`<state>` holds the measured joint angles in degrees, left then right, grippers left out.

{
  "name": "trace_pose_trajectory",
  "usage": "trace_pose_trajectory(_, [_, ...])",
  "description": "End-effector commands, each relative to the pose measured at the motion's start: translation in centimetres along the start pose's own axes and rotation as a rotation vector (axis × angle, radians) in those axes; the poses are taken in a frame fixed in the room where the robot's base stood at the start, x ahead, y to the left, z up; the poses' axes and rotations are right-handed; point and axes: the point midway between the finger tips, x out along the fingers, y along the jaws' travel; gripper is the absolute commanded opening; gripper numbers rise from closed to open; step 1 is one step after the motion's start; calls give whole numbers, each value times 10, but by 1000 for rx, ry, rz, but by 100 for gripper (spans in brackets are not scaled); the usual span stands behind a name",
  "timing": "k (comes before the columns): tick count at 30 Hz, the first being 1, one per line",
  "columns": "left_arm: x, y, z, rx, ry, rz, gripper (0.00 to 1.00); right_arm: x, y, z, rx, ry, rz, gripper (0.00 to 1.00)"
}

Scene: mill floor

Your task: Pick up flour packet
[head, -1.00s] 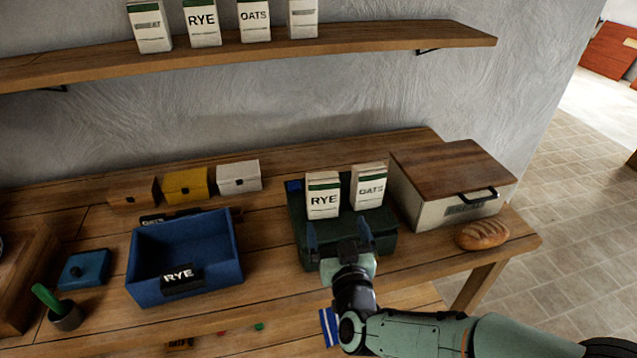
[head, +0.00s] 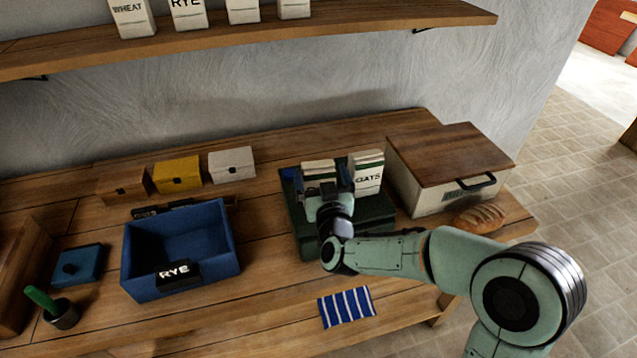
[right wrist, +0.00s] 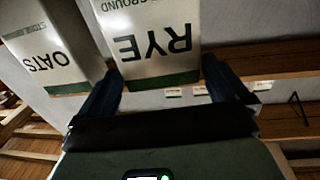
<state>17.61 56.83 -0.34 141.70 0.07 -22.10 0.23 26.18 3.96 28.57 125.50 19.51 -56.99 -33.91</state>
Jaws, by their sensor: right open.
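The RYE flour packet (head: 318,166), cream with a green top band, stands on the dark green stand (head: 376,212) on the bench. The OATS packet (head: 368,174) stands just right of it. My right gripper (head: 327,184) is open in front of the RYE packet and hides its lower front. In the right wrist view the RYE packet (right wrist: 150,35) lies between the spread fingers (right wrist: 162,70), the image upside down. Whether either finger touches it I cannot tell. OATS (right wrist: 45,55) shows beside one finger. My left gripper is not in view.
A blue bin (head: 180,250) labelled RYE stands left of the stand. A lidded box (head: 445,175) and a bread loaf (head: 480,217) are on the right. A striped cloth (head: 346,307) lies in front. More packets stand on the wall shelf (head: 250,45).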

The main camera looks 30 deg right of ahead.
Motion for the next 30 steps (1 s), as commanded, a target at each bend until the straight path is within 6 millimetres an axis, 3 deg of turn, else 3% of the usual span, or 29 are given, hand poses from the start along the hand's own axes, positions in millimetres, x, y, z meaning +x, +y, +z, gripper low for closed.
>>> trace_pose_trajectory(8, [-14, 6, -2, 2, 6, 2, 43, 38, -2, 1, 1, 0, 2, 100])
trace_pose_trajectory(17, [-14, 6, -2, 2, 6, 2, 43, 42, -2, 2, 0, 0, 2, 100])
trace_pose_trajectory(22, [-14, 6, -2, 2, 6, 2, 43, 42, -2, 2, 0, 0, 1, 45])
trace_pose_trajectory(30, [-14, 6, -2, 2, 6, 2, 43, 42, -2, -1, 0, 4, 1, 42])
